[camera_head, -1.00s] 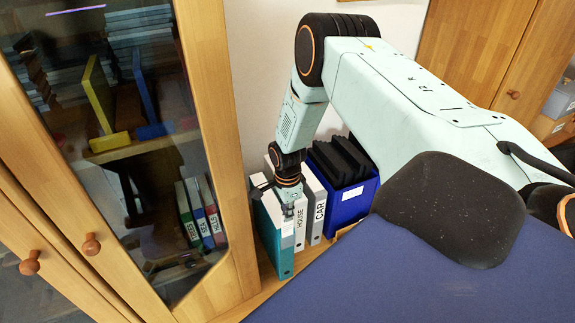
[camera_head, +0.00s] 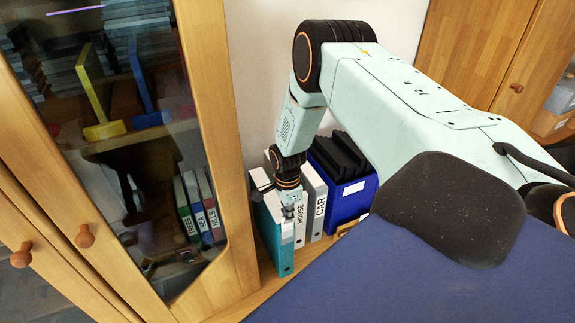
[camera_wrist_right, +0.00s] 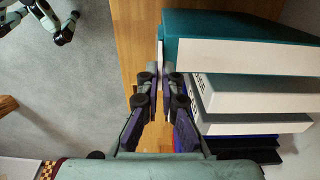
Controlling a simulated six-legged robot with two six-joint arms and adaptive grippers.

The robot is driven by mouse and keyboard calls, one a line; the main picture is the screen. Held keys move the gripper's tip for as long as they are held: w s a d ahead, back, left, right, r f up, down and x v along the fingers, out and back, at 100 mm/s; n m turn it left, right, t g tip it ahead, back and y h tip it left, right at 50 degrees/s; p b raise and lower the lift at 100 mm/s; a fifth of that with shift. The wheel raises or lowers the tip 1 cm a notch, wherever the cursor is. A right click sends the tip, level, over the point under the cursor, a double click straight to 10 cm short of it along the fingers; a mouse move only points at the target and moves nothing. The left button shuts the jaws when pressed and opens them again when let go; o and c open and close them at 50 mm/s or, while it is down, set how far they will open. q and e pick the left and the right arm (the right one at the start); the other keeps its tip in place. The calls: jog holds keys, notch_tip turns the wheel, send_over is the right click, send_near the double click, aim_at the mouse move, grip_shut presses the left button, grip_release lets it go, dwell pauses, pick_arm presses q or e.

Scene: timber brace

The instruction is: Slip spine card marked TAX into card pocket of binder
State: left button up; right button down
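The teal binder (camera_head: 272,238) stands upright at the left end of a row, in front of the wall. My right gripper (camera_head: 287,211) points down at its spine in the head view. In the right wrist view my right gripper (camera_wrist_right: 161,72) has its fingers close together around a thin white strip, the spine card (camera_wrist_right: 160,54), seen nearly edge-on. In the head view a small white patch (camera_head: 287,231) shows below the fingertips. No TAX lettering is readable. My left gripper is not identifiable.
A white HOUSE binder (camera_head: 300,228) and a grey CAR binder (camera_head: 318,205) stand right of the teal one, then a blue box (camera_head: 352,203) holding black folders. A glass-door cabinet (camera_head: 243,220) stands close on the left. A blue surface (camera_head: 370,285) fills the front right.

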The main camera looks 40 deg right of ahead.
jog(key=shift+f+b, duration=0.7)
jog(key=shift+f, duration=0.35)
jog(key=c, duration=1.4)
grip_release()
jog(key=shift+c, duration=0.2)
jog(key=shift+o, duration=0.3)
jog(key=o, duration=0.4)
jog(key=shift+r, duration=0.15)
notch_tip(320, 180, up, 8)
jog(key=p, duration=0.8)
jog(key=shift+p, duration=0.4)
